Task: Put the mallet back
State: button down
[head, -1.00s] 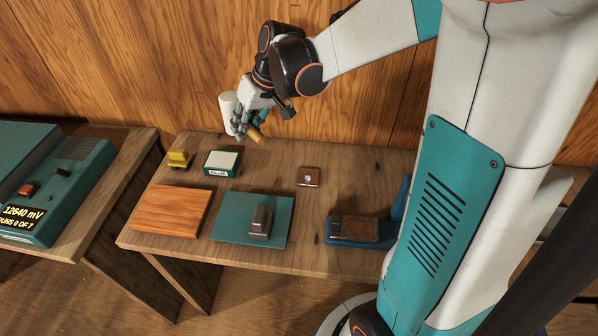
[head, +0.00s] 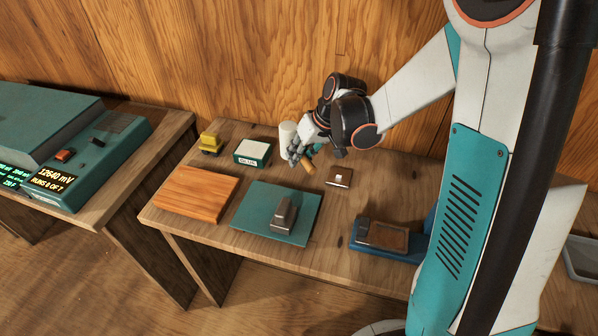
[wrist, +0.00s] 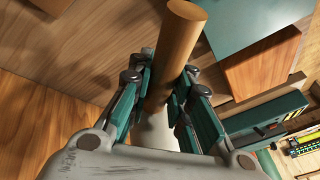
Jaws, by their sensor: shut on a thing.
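The mallet has a white cylindrical head (head: 287,134) and a light wooden handle (head: 309,167). My gripper (head: 302,153) is shut on it, over the back part of the workbench (head: 190,226). In the wrist view, the handle (wrist: 176,45) runs between the fingers of my gripper (wrist: 163,84), and its round end points away from the palm. Part of the white head (wrist: 155,130) shows close to the palm. The mallet is tilted; I cannot tell its exact height above the bench.
In front are a wooden board (head: 195,192), a teal mat (head: 250,215) with a metal block (head: 283,213), and a blue tool (head: 385,237). A teal instrument (head: 95,150) stands left.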

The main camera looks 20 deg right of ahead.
jog(key=shift+f+b, duration=0.8)
jog(key=shift+f, duration=1.65)
jog(key=shift+f, duration=0.15)
jog(key=c, duration=1.5)
grip_release()
jog(key=shift+o, duration=0.2)
jog(key=shift+r, duration=0.35)
jog(key=p+v, duration=0.4)
jog(key=v, duration=0.7)
jog(key=shift+s+d+r, duration=0.2)
jog(key=shift+r, duration=0.05)
